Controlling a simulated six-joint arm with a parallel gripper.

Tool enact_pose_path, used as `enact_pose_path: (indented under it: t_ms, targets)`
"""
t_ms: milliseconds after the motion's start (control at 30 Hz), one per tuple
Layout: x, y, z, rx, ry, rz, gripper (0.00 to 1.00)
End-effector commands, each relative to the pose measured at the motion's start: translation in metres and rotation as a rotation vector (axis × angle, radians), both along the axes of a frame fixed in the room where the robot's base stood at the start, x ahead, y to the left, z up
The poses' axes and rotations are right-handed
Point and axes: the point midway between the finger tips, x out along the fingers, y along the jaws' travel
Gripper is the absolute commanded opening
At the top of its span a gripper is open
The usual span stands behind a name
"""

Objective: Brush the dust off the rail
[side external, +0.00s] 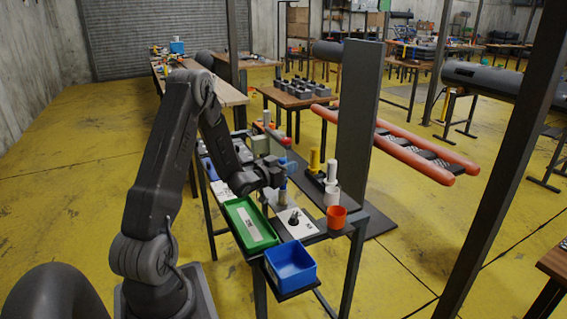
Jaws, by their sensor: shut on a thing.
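My gripper (278,178) is over the middle of the small work table. It is shut on a slim upright tool with a blue handle (283,166), which appears to be the brush. A greyish part (283,197) shows below the jaws, just above or touching the table top; I cannot tell which. The rail is not clearly made out from here, and any dust is too small to see. My wrist hides part of the table behind it.
A green tray (249,224) and a blue bin (291,267) are at the near side. A white plate with a black knob (294,219), an orange cup (336,217), white cylinders (332,183) and a yellow-topped one (314,160) stand close by. A tall dark panel (357,125) rises at the right.

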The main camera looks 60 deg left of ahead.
Motion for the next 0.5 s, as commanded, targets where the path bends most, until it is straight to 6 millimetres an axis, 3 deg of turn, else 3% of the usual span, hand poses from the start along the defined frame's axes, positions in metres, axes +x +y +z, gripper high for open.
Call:
enact_pose_path:
  t_ms: [267,500]
  targets:
    - [0.000,-0.026,0.000,-0.002,0.000,-0.002,0.04]
    - [0.000,-0.004,0.000,0.001,-0.001,0.002,0.04]
